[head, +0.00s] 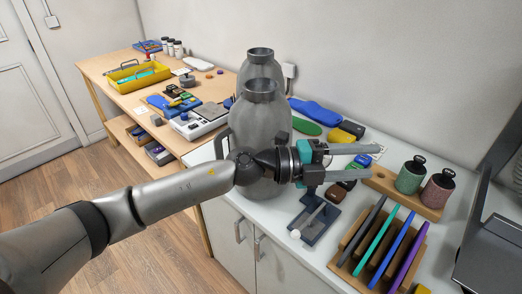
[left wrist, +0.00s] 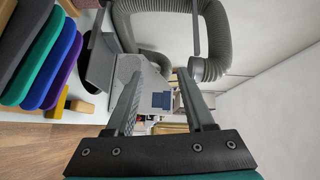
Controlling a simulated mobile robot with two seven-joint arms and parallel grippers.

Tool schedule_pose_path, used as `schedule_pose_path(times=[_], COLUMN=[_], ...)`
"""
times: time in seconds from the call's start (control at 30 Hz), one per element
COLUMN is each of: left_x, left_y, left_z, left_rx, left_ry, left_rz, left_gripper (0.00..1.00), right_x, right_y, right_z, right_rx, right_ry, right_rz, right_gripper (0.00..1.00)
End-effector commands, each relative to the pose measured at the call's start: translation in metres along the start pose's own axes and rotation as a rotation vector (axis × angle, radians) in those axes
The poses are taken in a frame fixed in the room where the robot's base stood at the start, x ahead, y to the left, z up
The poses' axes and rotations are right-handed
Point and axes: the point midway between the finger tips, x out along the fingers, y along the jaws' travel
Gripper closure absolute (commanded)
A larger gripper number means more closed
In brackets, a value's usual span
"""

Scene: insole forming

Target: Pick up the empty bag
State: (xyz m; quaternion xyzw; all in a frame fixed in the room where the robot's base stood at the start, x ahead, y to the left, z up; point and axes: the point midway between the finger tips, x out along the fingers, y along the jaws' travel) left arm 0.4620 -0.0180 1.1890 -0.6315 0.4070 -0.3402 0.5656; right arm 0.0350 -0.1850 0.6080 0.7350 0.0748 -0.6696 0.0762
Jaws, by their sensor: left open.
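My left gripper (head: 374,161) reaches in from the left over the white counter (head: 320,232), its two fingers pointing right. In the left wrist view the fingers (left wrist: 160,75) stand wide apart with nothing between them. A grey surface and a small dark blue patch (left wrist: 161,100) show beyond the fingers, apart from them. I cannot make out an empty bag with certainty in either view. My right gripper is in neither view.
A wooden rack (head: 347,255) of coloured sheets stands below the gripper. Two knobbed weights (head: 410,175) stand on a wooden block to its right. Tall grey vessels (head: 258,118) stand behind the arm. A grey hose (left wrist: 145,22) curves overhead in the left wrist view.

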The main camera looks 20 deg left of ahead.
Motion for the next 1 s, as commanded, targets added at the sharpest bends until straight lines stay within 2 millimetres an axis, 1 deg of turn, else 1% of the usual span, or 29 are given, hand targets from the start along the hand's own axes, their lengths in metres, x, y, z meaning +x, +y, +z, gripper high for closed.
schedule_pose_path(times=[0.03, 0.07, 0.17, 0.2, 0.27, 0.3, 0.37, 0.4, 0.47, 0.5, 0.6, 0.7, 0.77, 0.87, 1.0], left_x=[-0.006, -0.011, -0.038, -0.054, -0.083, -0.104, -0.137, -0.16, -0.192, -0.211, -0.25, -0.272, -0.279, -0.281, -0.278], left_y=[0.002, 0.006, 0.025, 0.032, 0.039, 0.041, 0.041, 0.038, 0.031, 0.025, 0.012, 0.004, 0.004, 0.014, 0.04], left_z=[-0.002, -0.003, 0.009, 0.019, 0.039, 0.053, 0.076, 0.09, 0.109, 0.119, 0.137, 0.146, 0.149, 0.156, 0.171], left_rx=[0.101, 0.15, 0.299, 0.349, 0.412, 0.447, 0.486, 0.503, 0.52, 0.524, 0.526, 0.52, 0.517, 0.515, 0.514], left_ry=[0.054, 0.082, 0.132, 0.134, 0.115, 0.09, 0.038, -0.005, -0.072, -0.117, -0.213, -0.273, -0.289, -0.296, -0.294], left_rz=[0.108, 0.177, 0.428, 0.536, 0.701, 0.808, 0.962, 1.055, 1.177, 1.245, 1.374, 1.444, 1.467, 1.478, 1.477], left_gripper=[0.46, 0.46, 0.46, 0.46, 0.46, 0.46, 0.46, 0.46, 0.46, 0.46, 0.46, 0.46, 0.46, 0.46, 0.46], right_x=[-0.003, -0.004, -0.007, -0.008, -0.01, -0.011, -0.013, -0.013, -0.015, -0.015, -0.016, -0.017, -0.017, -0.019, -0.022], right_y=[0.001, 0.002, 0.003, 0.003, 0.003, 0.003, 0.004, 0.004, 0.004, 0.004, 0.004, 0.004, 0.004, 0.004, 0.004], right_z=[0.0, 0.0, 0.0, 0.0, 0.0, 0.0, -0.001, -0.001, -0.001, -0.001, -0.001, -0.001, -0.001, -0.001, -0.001], right_rx=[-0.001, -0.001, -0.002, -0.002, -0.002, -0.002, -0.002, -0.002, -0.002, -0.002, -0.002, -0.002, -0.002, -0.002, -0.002], right_ry=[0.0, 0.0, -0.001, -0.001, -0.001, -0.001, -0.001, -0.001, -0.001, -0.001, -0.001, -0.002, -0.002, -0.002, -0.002], right_rz=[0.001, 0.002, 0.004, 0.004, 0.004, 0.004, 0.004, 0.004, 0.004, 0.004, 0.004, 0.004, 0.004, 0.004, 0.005], right_gripper=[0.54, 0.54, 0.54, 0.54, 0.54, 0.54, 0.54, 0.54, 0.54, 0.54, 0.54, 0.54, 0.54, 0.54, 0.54])
